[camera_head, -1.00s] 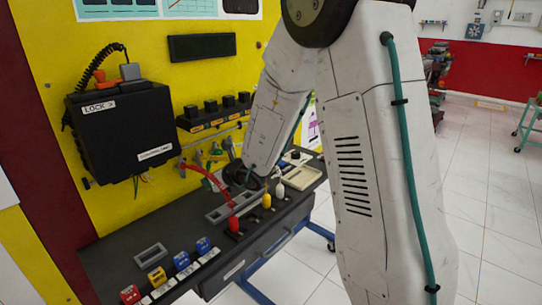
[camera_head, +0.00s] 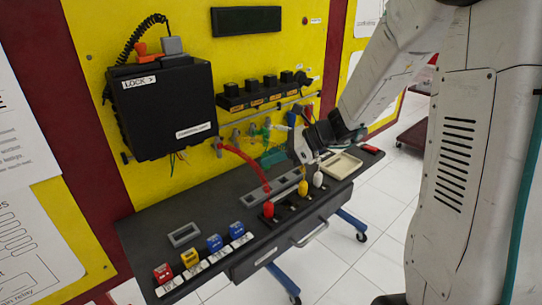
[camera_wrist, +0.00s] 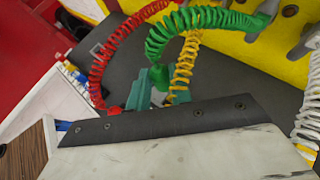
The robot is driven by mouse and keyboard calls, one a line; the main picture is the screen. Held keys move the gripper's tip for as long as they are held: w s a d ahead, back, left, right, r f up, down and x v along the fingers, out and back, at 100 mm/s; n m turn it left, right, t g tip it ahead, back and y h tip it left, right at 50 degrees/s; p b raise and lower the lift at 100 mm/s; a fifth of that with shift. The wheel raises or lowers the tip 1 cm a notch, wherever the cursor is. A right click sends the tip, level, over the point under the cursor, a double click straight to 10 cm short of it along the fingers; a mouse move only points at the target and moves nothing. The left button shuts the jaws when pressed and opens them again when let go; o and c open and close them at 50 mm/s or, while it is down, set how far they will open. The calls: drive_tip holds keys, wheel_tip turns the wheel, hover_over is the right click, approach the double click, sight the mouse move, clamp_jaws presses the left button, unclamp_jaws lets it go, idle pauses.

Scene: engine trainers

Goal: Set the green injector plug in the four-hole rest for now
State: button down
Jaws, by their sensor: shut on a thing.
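My gripper (camera_head: 272,157) has teal fingers and is in front of the yellow panel, above the back of the bench. In the wrist view my gripper (camera_wrist: 157,78) is shut on the green injector plug, mostly hidden between the fingers. Its green coiled lead (camera_wrist: 195,17) runs up to the panel; the lead also shows in the head view (camera_head: 266,128). A long grey slotted holder (camera_head: 255,197) lies on the bench below and in front of the gripper, likely the four-hole rest; its holes cannot be counted.
Red (camera_head: 268,210), yellow (camera_head: 303,188) and white (camera_head: 318,180) plugs stand along the bench front, with coiled leads behind. A smaller grey frame (camera_head: 184,234) and coloured blocks (camera_head: 190,258) are at left. A cream tray (camera_head: 341,166) is at right. Bare bench lies left of the long holder.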

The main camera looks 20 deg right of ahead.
drive_tip(key=shift+f, duration=2.75)
drive_tip(key=shift+s+d, duration=0.1)
drive_tip(key=shift+f, duration=0.25)
drive_tip(key=c, duration=1.5)
unclamp_jaws()
drive_tip(key=shift+r+v, duration=0.2)
drive_tip(key=shift+v, duration=1.05)
drive_tip(key=shift+r+v, duration=0.2)
drive_tip(key=shift+v, duration=1.05)
